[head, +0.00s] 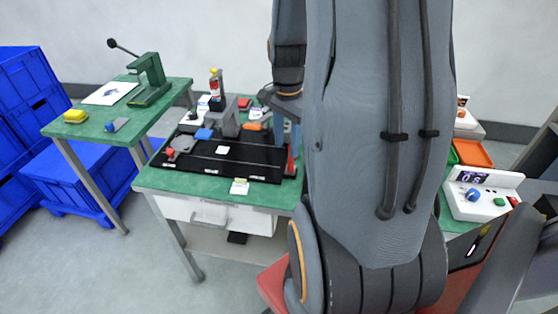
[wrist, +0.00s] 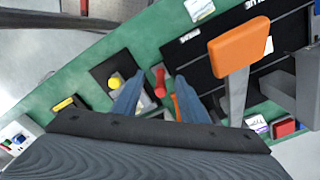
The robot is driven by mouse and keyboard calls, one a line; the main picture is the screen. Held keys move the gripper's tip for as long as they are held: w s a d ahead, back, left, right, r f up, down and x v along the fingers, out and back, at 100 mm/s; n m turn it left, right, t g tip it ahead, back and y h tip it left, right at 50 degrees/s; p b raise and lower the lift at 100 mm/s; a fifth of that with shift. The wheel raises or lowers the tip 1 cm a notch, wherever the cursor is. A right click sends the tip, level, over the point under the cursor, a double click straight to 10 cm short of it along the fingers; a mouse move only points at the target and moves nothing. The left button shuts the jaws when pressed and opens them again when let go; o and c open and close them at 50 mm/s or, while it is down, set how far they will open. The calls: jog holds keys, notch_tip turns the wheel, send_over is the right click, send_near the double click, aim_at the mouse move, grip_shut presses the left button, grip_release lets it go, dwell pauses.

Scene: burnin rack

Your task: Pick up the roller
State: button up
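A small red cylinder-like thing (wrist: 160,82), which looks like the roller, shows in the wrist view between the fingertips of my gripper (wrist: 158,80). It lies on or near the green bench top. My gripper's two blue-grey fingers are spread, with a clear gap on each side of the red thing. I cannot tell how far above it the fingertips are. In the head view my arm hides much of the bench; a narrow red part (head: 291,163) shows beside it, and I cannot tell if it is the same thing.
In the wrist view, an orange-topped grey lever (wrist: 240,45) rises right of my fingers. A yellow knob (wrist: 115,83) on a black plate is to the left. The head view shows a black board (head: 255,167) on the bench, and a green press (head: 150,82) on a side table.

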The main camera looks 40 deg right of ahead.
aim_at(291, 166)
jog(key=shift+w+d+f+m, duration=0.25)
jog(key=shift+d+f+m, duration=0.1)
jog(key=shift+d, duration=0.15)
jog(key=shift+w+d+f+m, duration=0.2)
jog(key=shift+d+m, duration=0.15)
jog(key=shift+d, duration=0.1)
jog(key=shift+f, duration=0.3)
jog(key=shift+s+d+f+p, duration=0.15)
jog(key=shift+f+p, duration=0.2)
jog(key=shift+f, duration=0.9)
jog(key=shift+f+p, duration=0.65)
jog(key=shift+f, duration=1.6)
grip_shut()
jog(key=shift+r, duration=0.2)
